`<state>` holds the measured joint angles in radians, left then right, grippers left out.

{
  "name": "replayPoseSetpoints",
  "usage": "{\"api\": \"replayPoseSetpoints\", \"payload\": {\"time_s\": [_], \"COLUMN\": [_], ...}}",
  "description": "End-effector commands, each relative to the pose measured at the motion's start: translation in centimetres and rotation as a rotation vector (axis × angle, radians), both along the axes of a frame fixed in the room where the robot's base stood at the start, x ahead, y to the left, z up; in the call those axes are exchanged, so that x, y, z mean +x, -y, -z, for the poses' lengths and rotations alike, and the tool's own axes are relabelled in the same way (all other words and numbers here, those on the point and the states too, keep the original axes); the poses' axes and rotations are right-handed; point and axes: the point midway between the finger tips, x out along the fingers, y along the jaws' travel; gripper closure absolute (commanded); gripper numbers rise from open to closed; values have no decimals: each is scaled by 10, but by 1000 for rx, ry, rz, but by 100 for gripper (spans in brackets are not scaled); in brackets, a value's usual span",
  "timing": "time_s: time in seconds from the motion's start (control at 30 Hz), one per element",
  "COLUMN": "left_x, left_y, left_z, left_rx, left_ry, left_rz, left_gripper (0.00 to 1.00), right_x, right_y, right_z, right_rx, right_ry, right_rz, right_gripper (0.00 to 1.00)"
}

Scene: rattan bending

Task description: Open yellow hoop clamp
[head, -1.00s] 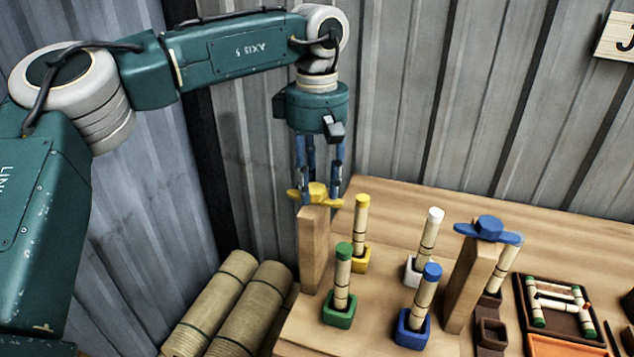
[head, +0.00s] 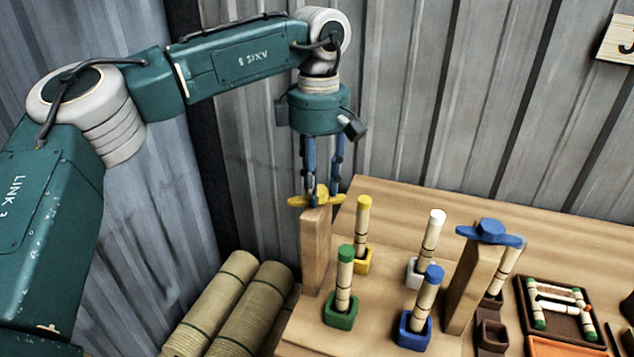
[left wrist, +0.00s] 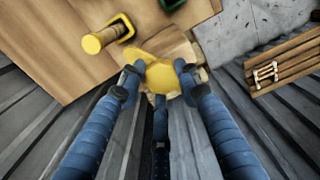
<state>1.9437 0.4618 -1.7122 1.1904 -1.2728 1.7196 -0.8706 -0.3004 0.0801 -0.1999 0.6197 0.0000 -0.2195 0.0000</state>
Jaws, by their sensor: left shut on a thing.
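The yellow hoop clamp (head: 320,197) is a winged knob on top of a wooden post (head: 314,250) at the table's left back edge. My left gripper (head: 321,196) points straight down over the post, its blue fingers shut on the yellow clamp. In the left wrist view the yellow clamp (left wrist: 158,72) sits between the fingertips (left wrist: 157,80), one on each side, with a third finger below. The fingers partly hide the clamp. My right gripper is not in view.
A yellow-capped stick (head: 362,220) stands close right of the post. Green (head: 344,265), white (head: 431,233) and blue (head: 433,274) capped sticks stand nearby. A second post bears a blue clamp (head: 489,232). Rolled bundles (head: 240,310) lie beside the table (head: 385,195); a metal wall rises behind.

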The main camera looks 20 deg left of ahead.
Motion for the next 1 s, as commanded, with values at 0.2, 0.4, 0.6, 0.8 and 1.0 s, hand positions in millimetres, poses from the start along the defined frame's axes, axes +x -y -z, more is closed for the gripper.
{"api": "replayPoseSetpoints", "payload": {"time_s": [0.2, 0.4, 0.6, 0.8, 1.0], "left_x": [-2, 0, 2, 3, 4], "left_y": [4, 4, 5, 4, 3], "left_z": [3, 3, 3, 3, 2], "left_rx": [-5, -5, -6, -6, -8], "left_ry": [-11, -11, -9, -10, -7], "left_rz": [-196, -386, -575, -763, -930], "left_gripper": [93, 93, 94, 94, 94], "right_x": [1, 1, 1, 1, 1], "right_y": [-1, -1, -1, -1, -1], "right_z": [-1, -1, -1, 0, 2], "right_rx": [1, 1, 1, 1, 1], "right_ry": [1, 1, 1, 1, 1], "right_rz": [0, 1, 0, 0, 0], "right_gripper": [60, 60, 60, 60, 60]}}
